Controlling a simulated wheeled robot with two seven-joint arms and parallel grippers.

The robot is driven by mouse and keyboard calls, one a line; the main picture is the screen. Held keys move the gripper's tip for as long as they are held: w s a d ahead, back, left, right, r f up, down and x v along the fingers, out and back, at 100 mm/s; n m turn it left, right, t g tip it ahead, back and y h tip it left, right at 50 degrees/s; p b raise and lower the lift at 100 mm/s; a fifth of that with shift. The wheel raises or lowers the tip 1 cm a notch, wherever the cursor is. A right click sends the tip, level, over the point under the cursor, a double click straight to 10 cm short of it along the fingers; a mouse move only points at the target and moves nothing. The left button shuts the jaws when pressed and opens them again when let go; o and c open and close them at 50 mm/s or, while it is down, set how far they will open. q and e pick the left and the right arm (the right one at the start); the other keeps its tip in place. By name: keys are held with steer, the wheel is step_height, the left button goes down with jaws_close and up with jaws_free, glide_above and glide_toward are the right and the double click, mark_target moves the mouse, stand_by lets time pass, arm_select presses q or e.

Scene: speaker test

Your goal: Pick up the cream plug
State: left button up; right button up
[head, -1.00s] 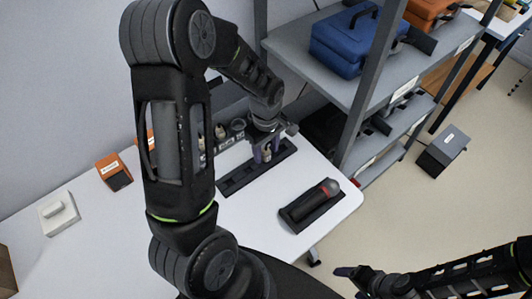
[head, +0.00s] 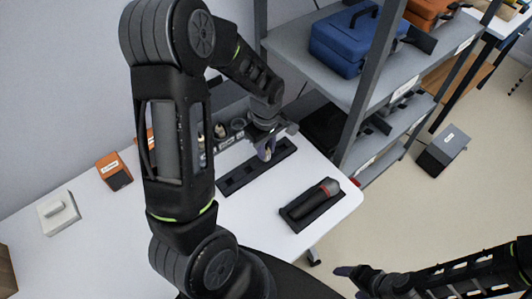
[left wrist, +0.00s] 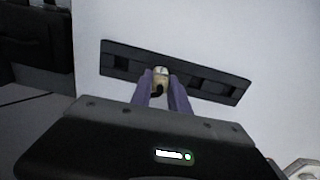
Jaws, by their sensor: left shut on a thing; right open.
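The cream plug (left wrist: 160,76) is between the two purple-grey fingers of my left gripper (left wrist: 161,92) in the left wrist view. My left gripper (head: 265,151) is shut on it, over the black slotted strip (head: 235,178) on the white table. In the head view the plug (head: 267,154) is mostly covered by the fingers. I cannot tell whether its lower end is still in a slot. The strip also shows in the left wrist view (left wrist: 220,84), with several dark slots. My right gripper (head: 348,272) is open and empty, off the table at the lower right.
A microphone (head: 322,191) lies in a black tray (head: 318,211) at the table's right end. An orange box (head: 114,171) and a white block (head: 58,212) stand on the left. A grey shelf (head: 300,50) with a blue case (head: 345,40) rises behind. The table's front left is clear.

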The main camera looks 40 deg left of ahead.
arm_select(q)
jaws_close()
steer(key=shift+w+r, duration=0.1)
steer(key=shift+r, duration=0.5)
step_height(320, 180, up, 9)
steer(key=shift+f+b, duration=0.1)
steer(key=shift+b, duration=0.3)
